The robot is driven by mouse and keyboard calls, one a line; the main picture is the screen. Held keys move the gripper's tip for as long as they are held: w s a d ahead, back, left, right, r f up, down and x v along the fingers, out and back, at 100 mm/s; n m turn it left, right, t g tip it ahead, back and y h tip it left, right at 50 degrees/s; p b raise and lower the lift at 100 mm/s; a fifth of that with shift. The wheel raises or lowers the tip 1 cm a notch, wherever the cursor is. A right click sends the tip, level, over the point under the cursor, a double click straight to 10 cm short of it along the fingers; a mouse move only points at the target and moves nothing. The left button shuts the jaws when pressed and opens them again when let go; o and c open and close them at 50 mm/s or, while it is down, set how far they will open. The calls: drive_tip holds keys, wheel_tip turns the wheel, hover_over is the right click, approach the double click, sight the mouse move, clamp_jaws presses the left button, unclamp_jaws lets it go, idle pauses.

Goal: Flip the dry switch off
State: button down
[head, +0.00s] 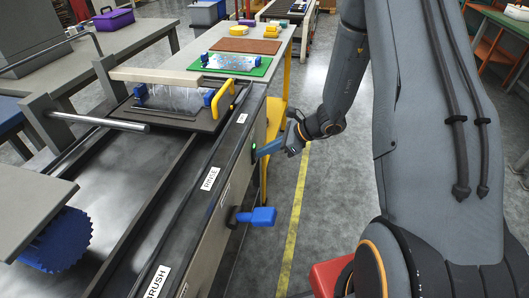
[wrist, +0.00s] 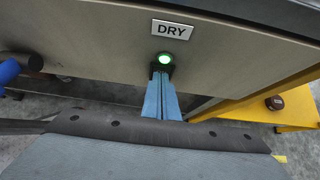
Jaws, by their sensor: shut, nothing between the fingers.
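In the head view the switch (head: 254,148) shows as a small green glow on the panel's far part. My gripper (wrist: 161,76) has blue fingers pressed together, with nothing held. Its tips are at the lower edge of the switch in the wrist view; I cannot tell whether they touch it. In the head view my gripper (head: 259,153) reaches leftward to the panel.
A blue handle (head: 262,216) juts from the panel nearer me, below the RINSE label (head: 210,178). A yellow stand (head: 276,115) is beyond my gripper. A tray with a yellow handle (head: 222,97) sits on top of the machine.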

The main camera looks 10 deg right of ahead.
drive_tip(key=f+v, duration=0.1)
drive_tip(key=v, duration=1.1)
drive_tip(key=shift+s+d+r, duration=0.25)
drive_tip(key=shift+s+d, duration=0.2)
drive_tip(key=shift+d, duration=0.2)
drive_tip(key=n+b, duration=0.1)
drive_tip(key=n, duration=0.5)
drive_tip(key=f+n+b, duration=0.1)
drive_tip(key=n+b, duration=0.1)
drive_tip(key=n, duration=0.4)
drive_tip(key=n+h+b, duration=0.1)
drive_tip(key=n+b, duration=0.1)
drive_tip(key=n, duration=0.4)
drive_tip(key=shift+d+f, duration=0.1)
drive_tip(key=shift+f, duration=0.05)
